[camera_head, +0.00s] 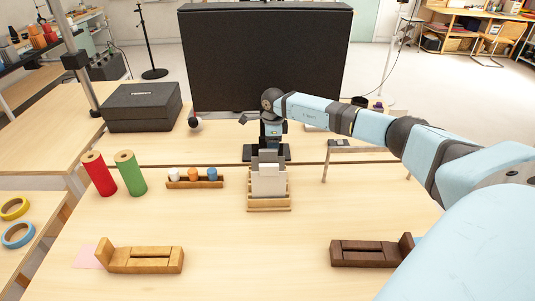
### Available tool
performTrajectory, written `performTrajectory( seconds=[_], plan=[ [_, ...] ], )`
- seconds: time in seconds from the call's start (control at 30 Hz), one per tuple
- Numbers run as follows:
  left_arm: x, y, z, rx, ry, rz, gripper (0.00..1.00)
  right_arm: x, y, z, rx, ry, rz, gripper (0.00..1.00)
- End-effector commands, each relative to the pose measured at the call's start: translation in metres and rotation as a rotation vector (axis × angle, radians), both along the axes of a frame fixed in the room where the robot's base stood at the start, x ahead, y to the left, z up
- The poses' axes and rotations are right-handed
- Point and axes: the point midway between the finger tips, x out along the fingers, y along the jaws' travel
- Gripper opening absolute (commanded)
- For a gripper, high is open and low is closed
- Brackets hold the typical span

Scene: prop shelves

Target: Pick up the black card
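A wooden card rack (269,202) stands in the middle of the table and holds several upright cards. A white card (268,184) is at its front and a grey card (268,158) rises higher behind. I cannot make out a distinct black card; one may be hidden behind these cards or my gripper. My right gripper (266,152) points down just behind the rack, at the height of the card tops in the picture. Its fingertips are hidden, so I cannot tell whether it is open or holds anything. My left gripper is not in view.
A light wooden holder (150,265) and a dark wooden holder (362,256) lie at the front. Red (98,174) and green (130,174) cylinders and a rack of pegs (195,183) stand left. A black case (141,108) and a large black panel (262,50) are behind.

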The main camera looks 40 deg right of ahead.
Motion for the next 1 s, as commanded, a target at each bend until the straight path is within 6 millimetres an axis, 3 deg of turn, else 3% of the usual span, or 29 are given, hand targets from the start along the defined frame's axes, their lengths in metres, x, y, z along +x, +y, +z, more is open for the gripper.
performTrajectory(
  seconds=[0.03, 0.17, 0.67, 0.87, 1.0],
  plan=[
    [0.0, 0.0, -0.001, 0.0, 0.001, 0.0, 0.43, 0.0, 0.0, 0.0, 0.0, 0.0, 0.0, 0.31],
    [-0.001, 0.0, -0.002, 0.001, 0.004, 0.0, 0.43, 0.0, 0.0, 0.0, 0.0, 0.0, 0.0, 0.01],
    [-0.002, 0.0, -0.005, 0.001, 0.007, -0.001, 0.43, 0.0, 0.0, 0.01, -0.001, -0.001, 0.0, 0.0],
    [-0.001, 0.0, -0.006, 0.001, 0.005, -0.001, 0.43, 0.001, 0.0, 0.04, 0.0, -0.003, 0.001, 0.0],
    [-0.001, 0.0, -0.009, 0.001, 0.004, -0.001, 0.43, 0.001, 0.0, 0.071, 0.0, -0.004, 0.001, 0.0]
  ],
)
